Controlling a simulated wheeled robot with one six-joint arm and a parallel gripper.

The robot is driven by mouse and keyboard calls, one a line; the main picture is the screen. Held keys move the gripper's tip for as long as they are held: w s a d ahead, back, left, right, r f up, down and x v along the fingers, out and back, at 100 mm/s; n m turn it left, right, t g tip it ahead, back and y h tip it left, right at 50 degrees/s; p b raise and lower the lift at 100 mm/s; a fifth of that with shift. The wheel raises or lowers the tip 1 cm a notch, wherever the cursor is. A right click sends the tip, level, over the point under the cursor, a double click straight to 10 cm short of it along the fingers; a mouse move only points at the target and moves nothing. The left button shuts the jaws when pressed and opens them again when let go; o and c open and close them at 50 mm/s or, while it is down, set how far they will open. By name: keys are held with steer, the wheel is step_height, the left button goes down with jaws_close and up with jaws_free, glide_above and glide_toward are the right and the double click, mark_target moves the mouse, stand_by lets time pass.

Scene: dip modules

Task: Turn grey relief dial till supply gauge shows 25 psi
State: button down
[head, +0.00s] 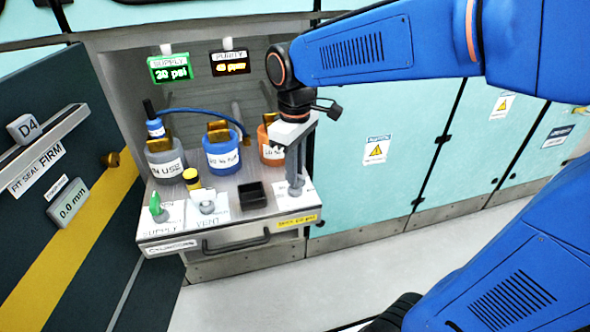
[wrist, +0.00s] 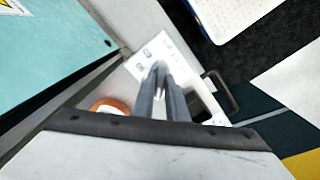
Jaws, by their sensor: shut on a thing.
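My gripper (head: 296,181) points down at the right end of the grey shelf and is shut on the grey relief dial (head: 295,190). The dial stands on a white label plate (head: 309,197); the fingers hide most of it. In the wrist view, my gripper's fingertips (wrist: 160,68) close together over the white plate (wrist: 143,58), and the dial's angle cannot be read. The green-framed supply gauge (head: 171,69) hangs at the top left of the recess and reads 20 psi.
The shelf also bears a green supply valve (head: 158,208), a vent control (head: 207,204) and a black square cup (head: 252,196). Grey, blue (head: 222,158) and orange (head: 268,150) bottles stand behind. An open dark door (head: 60,225) is at left. A purity display (head: 230,63) hangs above.

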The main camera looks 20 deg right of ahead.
stand_by(0.3)
steer(key=c, duration=1.8)
jaws_free()
steer(key=shift+o, duration=0.2)
step_height(320, 180, up, 17)
steer(key=shift+r, duration=0.2)
steer(key=s+d+f+m+t, duration=0.2)
steer(key=s+d+f+m, duration=0.2)
steer(key=f, duration=0.5)
steer(key=s+d+f+m+t, duration=0.2)
steer(key=s+d+f+m, duration=0.2)
steer(key=s+d+f, duration=0.5)
steer(key=shift+s+d+f+m+t, duration=0.3)
steer(key=shift+s+f+t, duration=0.15)
steer(key=shift+s, duration=0.55)
